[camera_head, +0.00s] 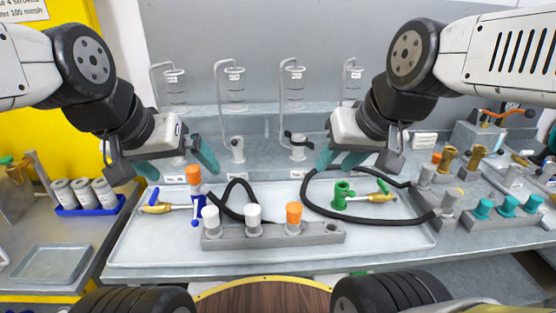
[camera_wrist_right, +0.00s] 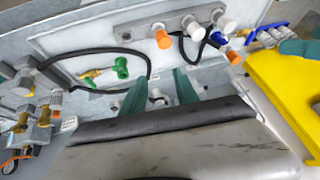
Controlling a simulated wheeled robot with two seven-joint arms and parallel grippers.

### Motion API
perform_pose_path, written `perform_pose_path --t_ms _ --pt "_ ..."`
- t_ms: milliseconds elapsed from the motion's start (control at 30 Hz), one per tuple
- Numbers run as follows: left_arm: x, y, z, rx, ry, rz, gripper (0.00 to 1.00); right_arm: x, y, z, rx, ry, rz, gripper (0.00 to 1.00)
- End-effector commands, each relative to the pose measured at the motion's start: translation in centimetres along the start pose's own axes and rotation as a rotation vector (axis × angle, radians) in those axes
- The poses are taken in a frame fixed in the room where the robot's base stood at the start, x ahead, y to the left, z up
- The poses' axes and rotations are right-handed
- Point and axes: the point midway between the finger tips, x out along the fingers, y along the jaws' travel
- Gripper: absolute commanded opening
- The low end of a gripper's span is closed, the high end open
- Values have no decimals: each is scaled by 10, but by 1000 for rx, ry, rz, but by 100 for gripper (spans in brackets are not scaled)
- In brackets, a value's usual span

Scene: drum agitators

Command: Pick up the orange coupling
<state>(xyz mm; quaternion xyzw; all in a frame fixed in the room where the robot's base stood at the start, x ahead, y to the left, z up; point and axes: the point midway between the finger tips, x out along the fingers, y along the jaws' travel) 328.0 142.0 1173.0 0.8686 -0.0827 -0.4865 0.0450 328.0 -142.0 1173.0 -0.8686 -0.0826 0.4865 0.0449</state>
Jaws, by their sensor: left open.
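An orange coupling (camera_head: 294,213) stands upright in the grey rack (camera_head: 325,234) at the front of the white tray, right of two white couplings. It also shows in the right wrist view (camera_wrist_right: 163,38). A second orange piece (camera_head: 193,175) sits upright on the blue valve (camera_head: 196,208) at the tray's left; it shows in the right wrist view (camera_wrist_right: 234,57) too. My left gripper (camera_head: 178,162) is open and empty, above and behind the blue valve. My right gripper (camera_head: 336,164) is open and empty behind the green valve (camera_head: 342,193); its fingers stand apart in the right wrist view (camera_wrist_right: 163,76).
Black hoses (camera_head: 375,220) curl over the white tray (camera_head: 140,247). Clear vessels on hooked stands line the back shelf. White cylinders in a blue holder (camera_head: 92,209) stand at left. Brass and teal fittings (camera_head: 507,206) crowd the right. The tray's front left is clear.

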Motion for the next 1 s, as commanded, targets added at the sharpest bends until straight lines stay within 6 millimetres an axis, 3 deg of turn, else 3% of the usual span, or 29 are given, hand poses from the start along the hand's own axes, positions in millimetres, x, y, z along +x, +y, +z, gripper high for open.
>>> perform_pose_path --t_ms 367,500,567,667,1000 --pt "0 0 0 0 0 0 100 0 0 0 0 0 0 36" --pt "0 0 0 0 0 0 100 4 0 -2 2 -18 1 61" --pt "0 0 0 0 0 0 100 11 -1 -4 6 -46 4 61" --pt "0 0 0 0 0 0 100 31 -4 -9 17 -122 16 61" --pt "0 0 0 0 0 0 100 132 -20 -14 49 -435 118 61"
